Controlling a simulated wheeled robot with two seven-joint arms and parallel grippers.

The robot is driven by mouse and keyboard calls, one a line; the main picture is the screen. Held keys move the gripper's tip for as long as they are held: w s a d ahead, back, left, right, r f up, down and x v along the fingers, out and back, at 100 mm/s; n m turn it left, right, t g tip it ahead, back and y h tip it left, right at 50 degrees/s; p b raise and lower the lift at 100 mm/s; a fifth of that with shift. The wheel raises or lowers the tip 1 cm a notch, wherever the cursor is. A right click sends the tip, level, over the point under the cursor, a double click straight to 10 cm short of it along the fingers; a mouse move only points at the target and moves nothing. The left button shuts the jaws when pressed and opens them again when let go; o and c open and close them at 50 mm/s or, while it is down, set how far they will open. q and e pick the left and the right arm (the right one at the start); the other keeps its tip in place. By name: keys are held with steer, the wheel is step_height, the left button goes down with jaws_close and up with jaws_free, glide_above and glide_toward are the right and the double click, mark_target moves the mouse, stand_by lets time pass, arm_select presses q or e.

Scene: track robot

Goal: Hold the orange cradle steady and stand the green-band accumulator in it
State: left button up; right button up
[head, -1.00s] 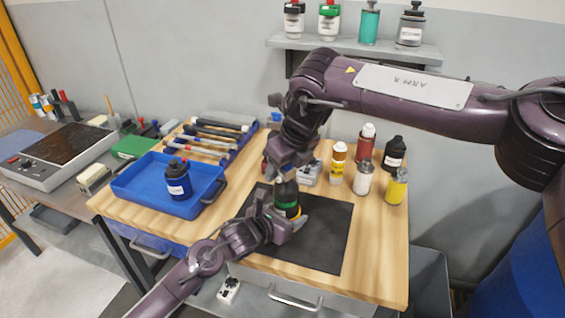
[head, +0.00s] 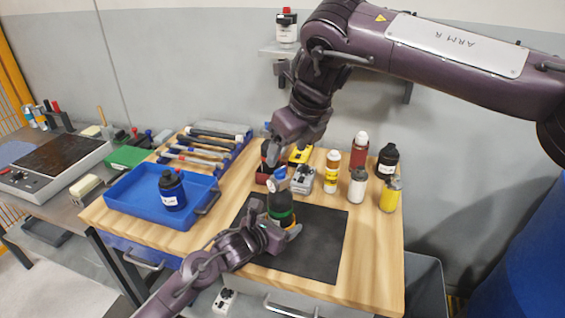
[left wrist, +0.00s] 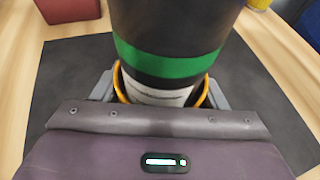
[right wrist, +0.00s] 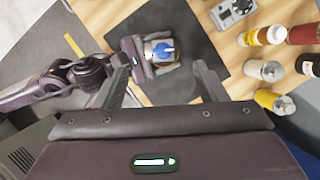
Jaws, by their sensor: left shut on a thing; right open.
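The green-band accumulator (head: 281,204), dark with a green band and a blue top, stands upright, its lower end inside the orange cradle's ring (left wrist: 119,84). In the right wrist view its blue top (right wrist: 160,50) shows from above. The cradle is mostly hidden in the head view. My left gripper (head: 284,237) is shut on the cradle low at the front, its fingers on both sides of the ring in the left wrist view. My right gripper (right wrist: 165,82) is open and empty above the accumulator, apart from it; its fingers are hard to make out in the head view.
A dark mat (head: 318,245) lies under the cradle. Several bottles, one of them yellow (head: 390,196), stand at the back right. A grey device (head: 303,179) sits behind the accumulator. A blue tray (head: 128,203) with a dark bottle (head: 172,190) is at left.

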steer(key=shift+v, duration=0.8)
arm_select(q)
steer(key=o, duration=1.2)
steer(key=shift+c, duration=0.2)
